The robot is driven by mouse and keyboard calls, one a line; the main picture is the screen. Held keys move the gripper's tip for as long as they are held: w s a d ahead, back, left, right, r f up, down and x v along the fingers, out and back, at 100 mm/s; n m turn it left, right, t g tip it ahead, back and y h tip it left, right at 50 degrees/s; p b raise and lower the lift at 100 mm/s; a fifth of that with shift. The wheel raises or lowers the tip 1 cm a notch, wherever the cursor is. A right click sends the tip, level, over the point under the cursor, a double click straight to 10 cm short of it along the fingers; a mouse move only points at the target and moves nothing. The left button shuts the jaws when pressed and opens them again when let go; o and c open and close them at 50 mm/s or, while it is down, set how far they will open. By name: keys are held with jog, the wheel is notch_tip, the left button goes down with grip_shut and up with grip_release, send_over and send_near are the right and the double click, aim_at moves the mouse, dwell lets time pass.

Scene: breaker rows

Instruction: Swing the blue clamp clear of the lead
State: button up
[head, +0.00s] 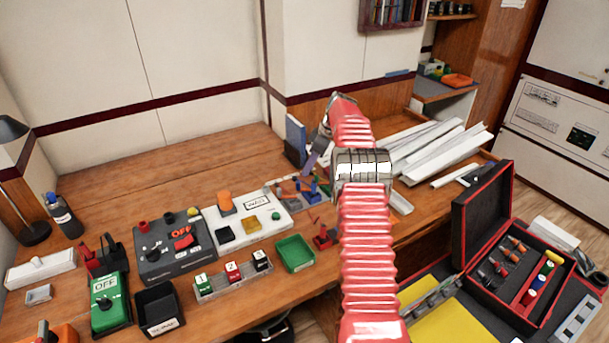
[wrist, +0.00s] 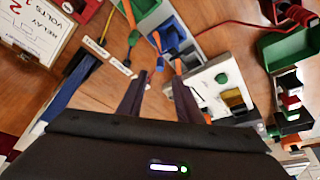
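The blue clamp (wrist: 172,38) stands on a grey block (wrist: 153,18) in the wrist view, with orange parts close beside it. It also shows small in the head view (head: 308,189), left of my arm. My gripper (wrist: 162,74) is open, with its two dark fingers apart and bare wood between them. The fingertips point at the blue clamp and look short of it. I cannot tell how the clamp and lead meet.
A white panel (wrist: 212,82) with a green button lies right of the fingers. A red cable (wrist: 238,24) crosses behind it. A green tray (head: 295,253) and a small red piece (head: 324,239) sit nearer. The wood at the back left of the bench is clear.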

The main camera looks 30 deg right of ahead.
aim_at(314, 182)
jog(key=shift+v, duration=2.35)
jog(key=shift+f, duration=0.1)
jog(key=s+f+m, duration=0.1)
jog(key=f+m, duration=0.2)
jog(key=s+f+m, duration=0.1)
jog(key=f+m, duration=0.1)
jog(key=shift+s+f+g, duration=0.1)
jog(key=shift+s+g, duration=0.2)
jog(key=shift+g, duration=0.1)
jog(key=s+a+r+m+t+h, duration=0.1)
jog(key=s+a+r, duration=0.5)
jog(key=s+a, duration=0.6)
jog(key=s+a+r+m+t+h, duration=0.1)
jog(key=s+a+r, duration=0.5)
jog(key=s+a, duration=0.7)
jog(key=s+a+r+m+t, duration=0.1)
jog(key=s+a+r, duration=0.6)
jog(key=s+a, duration=0.6)
jog(key=shift+s+h, duration=0.35)
jog(key=shift+h, duration=0.05)
